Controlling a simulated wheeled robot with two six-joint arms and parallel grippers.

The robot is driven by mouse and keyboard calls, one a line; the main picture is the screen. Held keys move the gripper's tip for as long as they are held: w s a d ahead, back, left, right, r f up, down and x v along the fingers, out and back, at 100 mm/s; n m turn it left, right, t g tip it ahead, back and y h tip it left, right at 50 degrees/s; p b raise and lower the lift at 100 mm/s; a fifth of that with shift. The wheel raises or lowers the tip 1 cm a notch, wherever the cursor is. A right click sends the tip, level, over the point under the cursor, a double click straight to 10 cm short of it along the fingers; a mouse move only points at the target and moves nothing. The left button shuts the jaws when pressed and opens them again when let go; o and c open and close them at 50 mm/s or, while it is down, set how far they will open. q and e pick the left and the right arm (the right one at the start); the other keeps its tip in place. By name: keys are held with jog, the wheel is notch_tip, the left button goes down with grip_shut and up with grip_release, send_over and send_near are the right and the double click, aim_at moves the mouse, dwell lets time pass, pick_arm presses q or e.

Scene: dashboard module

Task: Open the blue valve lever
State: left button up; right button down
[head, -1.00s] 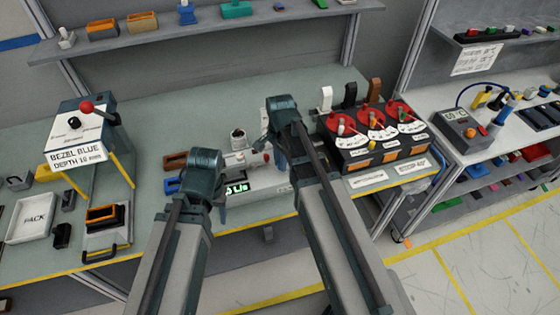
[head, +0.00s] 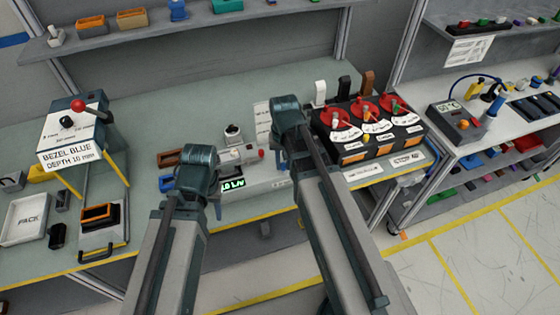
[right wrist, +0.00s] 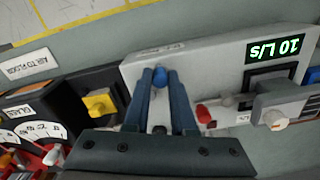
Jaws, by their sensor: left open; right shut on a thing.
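A pale module with a green flow display (head: 233,185) stands on the bench in the head view, between my two arms. The display also shows in the right wrist view (right wrist: 276,47), lit and reading about 10 L/s. The blue valve lever (right wrist: 160,74) is at the module's edge in the right wrist view, between the fingertips of my right gripper (right wrist: 160,80), which is shut on it. In the head view the right gripper's fingers are largely hidden behind its wrist. My left gripper (head: 217,203) is open beside the module's left end, its fingers mostly hidden by the arm.
A black box with red dials (head: 365,125) stands right of my right arm. At left are a bezel press (head: 78,135) and a white PACK tray (head: 25,219).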

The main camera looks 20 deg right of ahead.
jog(key=n, duration=0.1)
jog(key=d+n, duration=0.1)
jog(key=n, duration=0.1)
jog(key=shift+s+d+n, duration=0.1)
jog(key=shift+s+n, duration=0.2)
jog(key=shift+s+d+n, duration=0.1)
jog(key=shift+d+n, duration=0.2)
jog(key=shift+n, duration=0.55)
jog(key=shift+d+n, duration=0.3)
jog(key=shift+n, duration=0.55)
jog(key=c, duration=0.7)
grip_release()
jog(key=shift+d, duration=0.1)
jog(key=shift+c, duration=0.2)
jog(key=shift+r, duration=0.15)
notch_tip(320, 180, up, 14)
jog(key=p, duration=1.4)
jog(key=shift+f, duration=0.2)
